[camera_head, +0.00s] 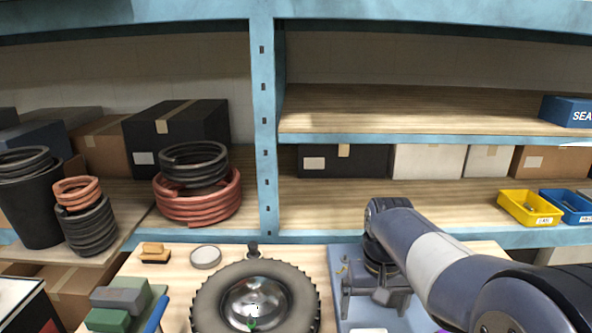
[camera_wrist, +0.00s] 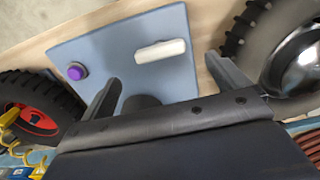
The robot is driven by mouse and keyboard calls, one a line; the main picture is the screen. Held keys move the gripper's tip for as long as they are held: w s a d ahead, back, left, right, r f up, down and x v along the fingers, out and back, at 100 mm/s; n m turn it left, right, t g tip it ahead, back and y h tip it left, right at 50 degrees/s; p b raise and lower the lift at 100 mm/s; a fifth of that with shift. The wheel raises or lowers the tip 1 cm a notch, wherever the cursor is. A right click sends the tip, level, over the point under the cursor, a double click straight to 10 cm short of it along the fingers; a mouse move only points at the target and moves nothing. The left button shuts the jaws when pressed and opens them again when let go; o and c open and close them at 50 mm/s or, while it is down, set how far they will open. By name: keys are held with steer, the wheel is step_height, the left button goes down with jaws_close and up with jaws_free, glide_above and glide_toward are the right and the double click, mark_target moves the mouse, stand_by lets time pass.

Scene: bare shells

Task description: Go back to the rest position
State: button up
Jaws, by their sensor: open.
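My gripper (camera_wrist: 163,68) is open and empty, with its two dark fingers spread apart in the wrist view. It hangs over a blue-grey plate (camera_wrist: 100,52) on the workbench. A white bar (camera_wrist: 160,51) lies on the plate ahead of the fingers, and a purple button (camera_wrist: 76,72) is at its left; neither is touched. In the head view my arm reaches in from the lower right, and my gripper (camera_head: 375,303) is above the plate (camera_head: 420,314), partly hiding it.
A tyre with a shiny hub (camera_head: 254,297) lies left of my gripper; it also shows in the wrist view (camera_wrist: 306,62). A red-hubbed tyre (camera_wrist: 35,120) is on the other side. Shelves behind hold coiled hoses (camera_head: 198,197), boxes and a yellow bin (camera_head: 528,207).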

mark_target(369, 331)
step_height(369, 331, down, 7)
steer(key=shift+f+p, duration=0.1)
steer(key=shift+p, duration=0.2)
steer(key=shift+r+m, duration=0.2)
steer(key=shift+m, duration=0.3)
steer(key=m, duration=0.5)
steer(key=m+b, duration=0.1)
steer(key=m, duration=0.6)
steer(key=shift+m, duration=0.3)
step_height(369, 331, up, 9)
steer(key=shift+r, duration=0.1)
steer(key=shift+r, duration=0.1)
